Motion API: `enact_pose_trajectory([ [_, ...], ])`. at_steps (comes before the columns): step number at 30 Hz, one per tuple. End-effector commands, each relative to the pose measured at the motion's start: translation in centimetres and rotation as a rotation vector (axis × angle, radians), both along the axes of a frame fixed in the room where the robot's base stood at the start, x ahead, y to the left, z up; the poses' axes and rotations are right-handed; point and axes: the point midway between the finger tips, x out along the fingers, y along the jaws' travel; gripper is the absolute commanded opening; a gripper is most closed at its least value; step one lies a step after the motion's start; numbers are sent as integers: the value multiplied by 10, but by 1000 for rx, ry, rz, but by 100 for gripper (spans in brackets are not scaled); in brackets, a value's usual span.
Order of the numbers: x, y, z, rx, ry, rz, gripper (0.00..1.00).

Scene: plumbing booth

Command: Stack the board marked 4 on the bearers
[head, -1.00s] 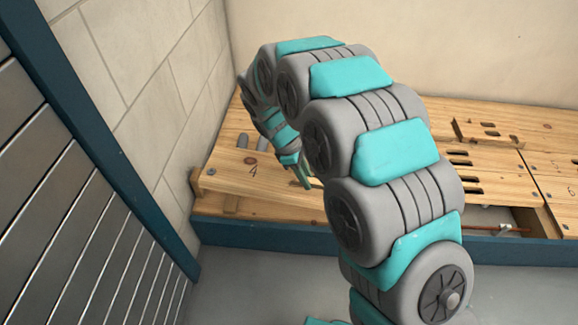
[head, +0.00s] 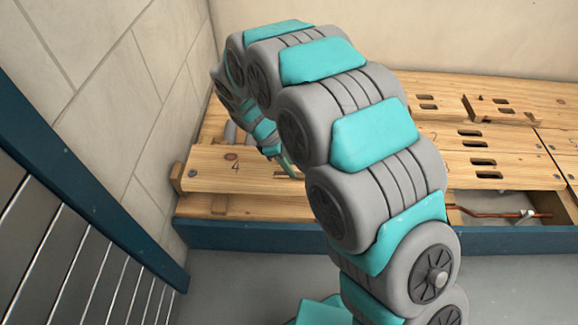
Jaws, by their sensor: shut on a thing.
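The board marked 4 (head: 215,170) is a pale wooden plank at the left end of the wooden deck, near the stone-block wall. It looks raised above the wood below it, with its near edge facing me. My gripper (head: 285,165) is at the right part of this board and is shut on it. My arm covers the board's right end and much of the gripper. Wood that may be the bearers (head: 230,207) shows under the board's front edge. I cannot tell whether the board touches it.
Other slotted boards (head: 480,150) lie to the right. A loose short piece (head: 500,108) lies on top at the back. An open gap shows a copper pipe (head: 490,212). A blue beam (head: 240,236) edges the deck. A slatted metal panel (head: 60,260) stands at left.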

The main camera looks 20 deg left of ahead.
Motion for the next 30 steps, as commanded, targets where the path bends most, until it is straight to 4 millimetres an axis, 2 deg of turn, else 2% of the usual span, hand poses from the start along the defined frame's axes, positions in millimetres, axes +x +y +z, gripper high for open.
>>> enact_pose_trajectory([
  [8,0,0,-10,0,-1,0,0],
  [28,0,0,-54,-1,0,0,0],
  [30,0,0,-50,0,-1,0,0],
])
